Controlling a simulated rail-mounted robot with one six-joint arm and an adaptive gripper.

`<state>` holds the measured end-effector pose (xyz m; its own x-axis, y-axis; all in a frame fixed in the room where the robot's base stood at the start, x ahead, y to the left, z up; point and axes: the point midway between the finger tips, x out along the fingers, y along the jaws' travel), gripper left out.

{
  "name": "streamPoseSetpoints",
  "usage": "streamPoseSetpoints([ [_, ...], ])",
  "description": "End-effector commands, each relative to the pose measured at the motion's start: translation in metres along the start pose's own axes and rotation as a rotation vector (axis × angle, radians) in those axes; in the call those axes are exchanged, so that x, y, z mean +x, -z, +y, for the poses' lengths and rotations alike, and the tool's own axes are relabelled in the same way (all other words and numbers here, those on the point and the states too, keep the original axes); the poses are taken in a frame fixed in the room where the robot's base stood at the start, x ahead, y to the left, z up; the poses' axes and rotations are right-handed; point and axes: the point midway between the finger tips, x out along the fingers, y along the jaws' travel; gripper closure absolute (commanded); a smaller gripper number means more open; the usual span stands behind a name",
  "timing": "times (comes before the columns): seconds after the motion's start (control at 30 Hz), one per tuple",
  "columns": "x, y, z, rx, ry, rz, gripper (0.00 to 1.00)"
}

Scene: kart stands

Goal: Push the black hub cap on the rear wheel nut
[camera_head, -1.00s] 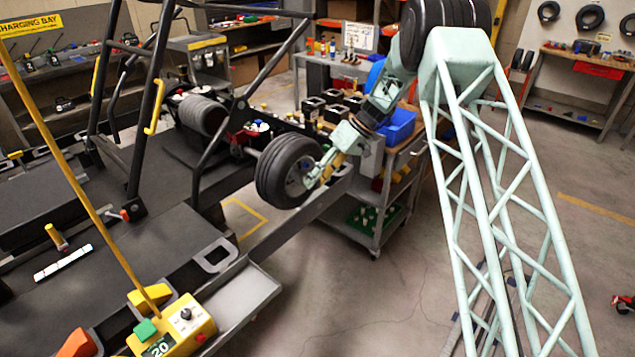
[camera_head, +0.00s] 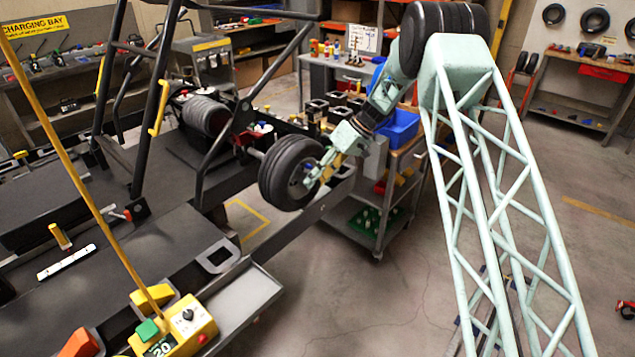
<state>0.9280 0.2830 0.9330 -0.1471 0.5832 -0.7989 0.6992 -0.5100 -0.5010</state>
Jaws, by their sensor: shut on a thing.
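The rear wheel (camera_head: 285,172) is a black tyre with a grey rim on the kart's axle, its outer face turned to the right. My gripper (camera_head: 312,180) is at the middle of that face, at the hub, coming in from the right. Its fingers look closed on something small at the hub. The black hub cap and the wheel nut cannot be made out, as the fingers and the rim's shadow hide them. I cannot tell whether the cap touches the nut.
A grey trolley (camera_head: 362,222) with blue bins (camera_head: 400,128) stands close behind and right of my gripper. The kart's black frame bars (camera_head: 240,105) rise left of the wheel. A yellow control box (camera_head: 185,322) is at the front left.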

Motion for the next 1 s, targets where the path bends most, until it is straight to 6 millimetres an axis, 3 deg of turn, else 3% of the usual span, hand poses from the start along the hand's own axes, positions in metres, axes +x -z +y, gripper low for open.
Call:
streamPoseSetpoints([
  [0.1,0.001,0.002,0.000,0.000,0.000,0.000,0.78],
  [0.13,0.001,0.002,0.000,0.000,0.000,0.000,0.69],
  [0.3,0.001,0.002,0.000,0.000,0.000,0.000,0.55],
  [0.73,-0.003,0.002,0.000,0.000,0.000,0.000,0.55],
  [1.0,-0.022,0.002,0.000,0.000,-0.001,0.001,0.55],
])
